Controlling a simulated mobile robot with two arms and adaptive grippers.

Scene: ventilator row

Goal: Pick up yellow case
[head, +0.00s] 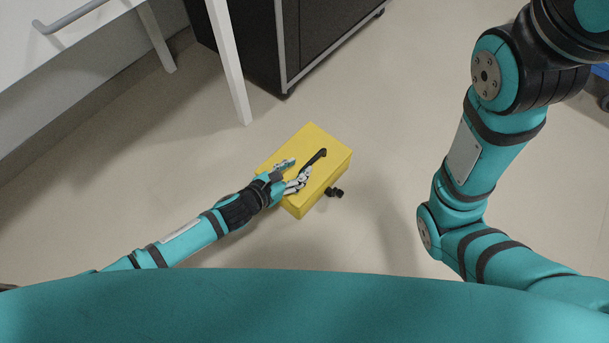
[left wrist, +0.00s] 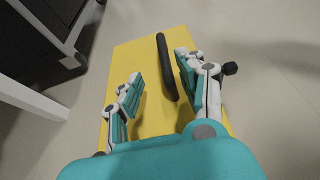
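The yellow case (head: 326,145) sits on the floor, with a black bar handle (head: 315,159) on its top face. My left gripper (head: 294,171) is over the case, close to the handle. In the left wrist view the left gripper (left wrist: 159,82) has its two fingers spread apart and empty. The handle (left wrist: 163,60) lies ahead of and partly between the fingers, nearer the right one; whether they touch is unclear. The case (left wrist: 138,52) fills the middle of that view. My right arm shows at the right of the head view, but its gripper is outside the picture.
A small black object (head: 335,192) is at the case's right side. A white table leg (head: 230,70) and a dark wheeled cabinet (head: 255,40) stand behind the case. A blue thing (head: 601,70) shows at the right edge. The floor left of the case is clear.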

